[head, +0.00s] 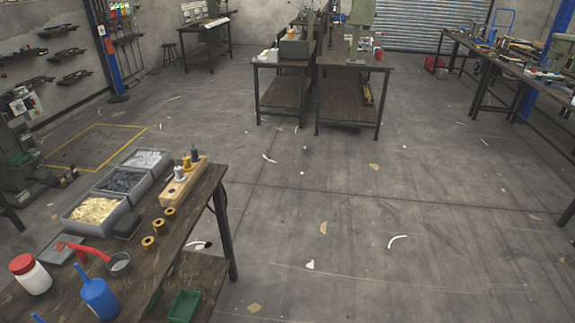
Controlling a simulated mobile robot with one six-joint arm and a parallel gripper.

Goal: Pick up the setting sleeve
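I cannot tell for certain which thing is the setting sleeve. Three short brass-coloured cylinders with dark tops, a far one (170,213), a middle one (159,226) and a near one (149,243), stand in a row near the right edge of the dark workbench (182,240) at lower left. My gripper is not in view.
A green tray (184,306) sits on the lower shelf. Open floor (330,200) with scattered scraps lies right, toward other benches (347,95).

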